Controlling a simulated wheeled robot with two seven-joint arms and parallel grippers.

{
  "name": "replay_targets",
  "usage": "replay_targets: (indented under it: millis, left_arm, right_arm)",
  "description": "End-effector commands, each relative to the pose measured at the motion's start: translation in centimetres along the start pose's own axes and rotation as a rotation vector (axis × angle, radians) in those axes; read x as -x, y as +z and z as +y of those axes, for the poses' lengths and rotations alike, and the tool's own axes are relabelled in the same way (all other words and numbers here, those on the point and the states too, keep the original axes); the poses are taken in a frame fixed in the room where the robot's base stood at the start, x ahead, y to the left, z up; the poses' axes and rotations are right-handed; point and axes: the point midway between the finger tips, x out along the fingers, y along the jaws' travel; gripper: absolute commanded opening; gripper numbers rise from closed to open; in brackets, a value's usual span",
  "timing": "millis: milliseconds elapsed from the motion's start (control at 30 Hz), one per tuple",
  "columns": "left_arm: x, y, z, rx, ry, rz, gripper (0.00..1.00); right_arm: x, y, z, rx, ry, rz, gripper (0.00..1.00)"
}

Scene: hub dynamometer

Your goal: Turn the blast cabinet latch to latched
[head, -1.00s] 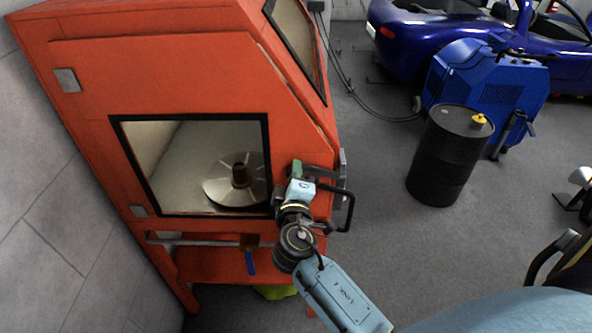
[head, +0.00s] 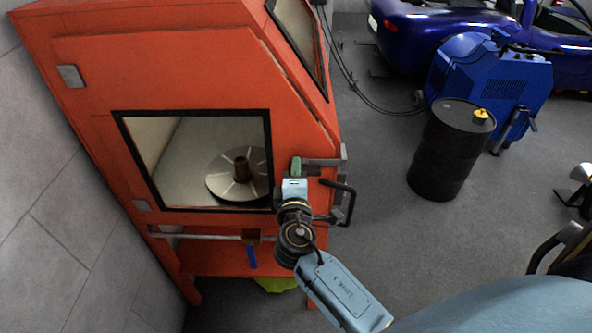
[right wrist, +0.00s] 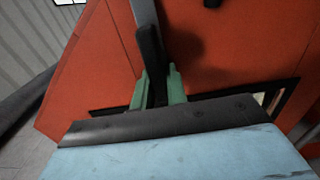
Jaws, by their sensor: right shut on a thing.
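The orange blast cabinet (head: 170,75) has its windowed door against the front of its body. At the door's right edge is the latch (head: 325,162), a grey bar that lies about level across the edge. My right gripper (head: 296,166) is at the bar's left end, its green fingers partly hidden by the wrist. In the right wrist view the green fingers (right wrist: 157,86) are shut around the dark latch handle (right wrist: 150,48), with the orange door surface behind. My left gripper is not in view.
A black loop handle (head: 350,203) sticks out just right of my right gripper. A black drum (head: 446,155), a blue machine (head: 490,88) and a blue car (head: 430,30) stand to the right. A grey wall is at the left. The floor between cabinet and drum is clear.

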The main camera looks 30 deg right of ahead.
Motion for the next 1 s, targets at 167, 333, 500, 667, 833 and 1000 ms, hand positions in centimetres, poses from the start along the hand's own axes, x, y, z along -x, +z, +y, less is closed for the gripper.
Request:
replay_targets:
  millis: [167, 333, 500, 667, 833, 1000]
  left_arm:
    - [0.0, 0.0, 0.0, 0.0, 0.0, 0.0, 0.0]
    - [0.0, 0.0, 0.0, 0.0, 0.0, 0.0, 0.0]
    - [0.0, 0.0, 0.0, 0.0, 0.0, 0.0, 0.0]
    - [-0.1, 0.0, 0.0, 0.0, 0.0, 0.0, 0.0]
    - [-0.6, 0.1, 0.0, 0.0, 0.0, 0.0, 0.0]
    - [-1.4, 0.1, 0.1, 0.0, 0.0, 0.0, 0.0]
  right_arm:
    - [0.0, 0.0, 0.0, 0.004, 0.001, 0.0, 0.2]
    - [0.0, 0.0, 0.0, 0.003, 0.0, 0.0, 0.36]
    - [0.0, 0.0, 0.0, 0.002, 0.0, 0.0, 0.36]
    - [0.6, 0.0, -0.1, 0.001, -0.002, 0.0, 0.36]
    - [3.4, 0.0, -0.3, 0.0, -0.003, 0.001, 0.36]
    - [7.3, 0.0, -0.3, 0.001, -0.003, 0.001, 0.36]
